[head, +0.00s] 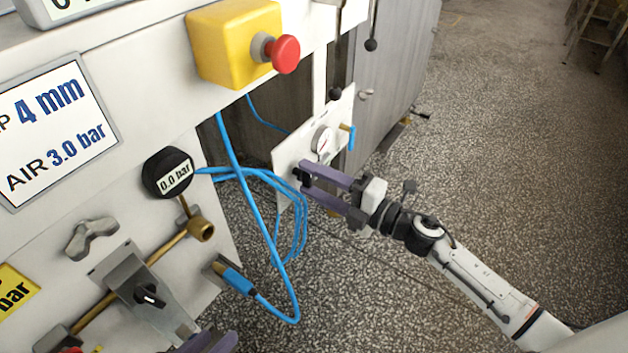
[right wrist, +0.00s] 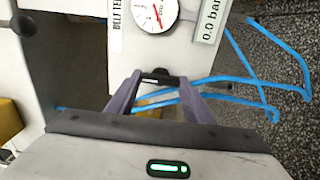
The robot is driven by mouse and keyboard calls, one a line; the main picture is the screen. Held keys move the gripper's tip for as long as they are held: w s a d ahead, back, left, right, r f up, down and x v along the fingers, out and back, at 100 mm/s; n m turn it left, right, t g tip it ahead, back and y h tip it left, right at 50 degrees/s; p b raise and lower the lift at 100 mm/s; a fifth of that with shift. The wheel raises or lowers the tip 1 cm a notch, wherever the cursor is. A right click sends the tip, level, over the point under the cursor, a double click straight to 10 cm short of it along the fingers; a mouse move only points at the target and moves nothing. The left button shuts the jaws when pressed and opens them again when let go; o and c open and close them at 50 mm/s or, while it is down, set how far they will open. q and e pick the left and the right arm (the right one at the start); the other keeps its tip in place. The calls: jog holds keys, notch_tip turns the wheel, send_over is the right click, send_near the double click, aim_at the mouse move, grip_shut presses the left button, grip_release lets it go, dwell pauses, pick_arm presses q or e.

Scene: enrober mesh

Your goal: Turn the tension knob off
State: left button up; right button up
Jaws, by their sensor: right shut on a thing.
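The tension knob (right wrist: 160,74) is a small black knob below a round gauge (right wrist: 156,12) on a white panel (right wrist: 125,60) labelled "BELT TE…", the rest cut off. The knob also shows in the head view (head: 301,178), dark between purple fingertips. My right gripper (right wrist: 160,84) is shut on the knob, one finger on each side. A display (right wrist: 210,20) beside the gauge reads 0.0 bar. Of my left gripper (head: 210,344), only purple finger parts show at the bottom edge of the head view; its opening cannot be told.
Blue hoses (head: 262,185) loop close to my right fingertips. A yellow box with a red button (head: 285,54) juts out above. A black 0.0 bar display (head: 169,173), brass pipe (head: 170,248) and black switch (head: 150,295) are on the near panel. Open speckled floor (head: 500,180) lies to the right.

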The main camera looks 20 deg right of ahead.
dwell(0.4)
pick_arm(q)
jog(key=shift+s+f, duration=0.1)
jog(key=shift+f, duration=0.05)
pick_arm(e)
jog(key=o, duration=1.1)
jog(key=shift+c, duration=0.2)
pick_arm(q)
jog(key=shift+s+a+f+g+y+p, duration=0.4)
jog(key=shift+a+f+p, duration=0.15)
jog(key=shift+f+p, duration=0.25)
pick_arm(e)
jog(key=v, duration=1)
pick_arm(q)
jog(key=shift+w+r, duration=0.25)
pick_arm(e)
jog(key=shift+s+d, duration=0.1)
jog(key=shift+s, duration=0.1)
